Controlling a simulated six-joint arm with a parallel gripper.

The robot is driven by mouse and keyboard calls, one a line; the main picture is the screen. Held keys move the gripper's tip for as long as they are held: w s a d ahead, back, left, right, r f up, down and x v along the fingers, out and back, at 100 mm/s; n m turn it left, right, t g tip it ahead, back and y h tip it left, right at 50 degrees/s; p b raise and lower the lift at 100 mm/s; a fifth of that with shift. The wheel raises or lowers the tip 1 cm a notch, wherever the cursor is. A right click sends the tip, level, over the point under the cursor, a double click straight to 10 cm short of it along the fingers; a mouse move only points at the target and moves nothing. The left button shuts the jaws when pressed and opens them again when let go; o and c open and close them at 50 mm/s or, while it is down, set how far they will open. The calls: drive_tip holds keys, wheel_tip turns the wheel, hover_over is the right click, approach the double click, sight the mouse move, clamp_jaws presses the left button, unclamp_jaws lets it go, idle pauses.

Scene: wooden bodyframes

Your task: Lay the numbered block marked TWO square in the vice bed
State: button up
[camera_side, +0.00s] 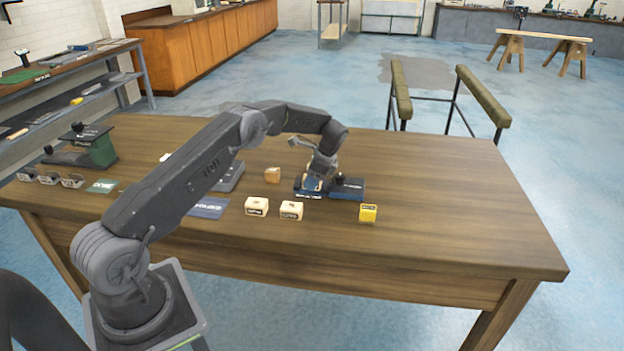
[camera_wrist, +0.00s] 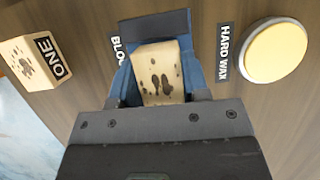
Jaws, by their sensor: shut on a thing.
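A pale block (camera_wrist: 160,75) with dark blotches on its visible face shows in the wrist view. My gripper (camera_side: 316,178) is shut on it, and its dark body (camera_wrist: 158,125) covers the lower part of that view. The number on this block does not show. The blue vice (camera_side: 347,193) stands under my gripper in the side view. In the wrist view the vice (camera_wrist: 121,86) shows blue on both sides of the block, with a dark plate beyond it. The block looks roughly in line with the bed; I cannot tell whether it touches the bottom.
A block marked ONE (camera_wrist: 36,62) and a round cream disc (camera_wrist: 276,52) beside a HARD WAX label flank the vice in the wrist view. The table's right side is clear.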

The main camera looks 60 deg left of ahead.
drive_tip(key=shift+f, duration=0.15)
drive_tip(key=o, duration=0.9)
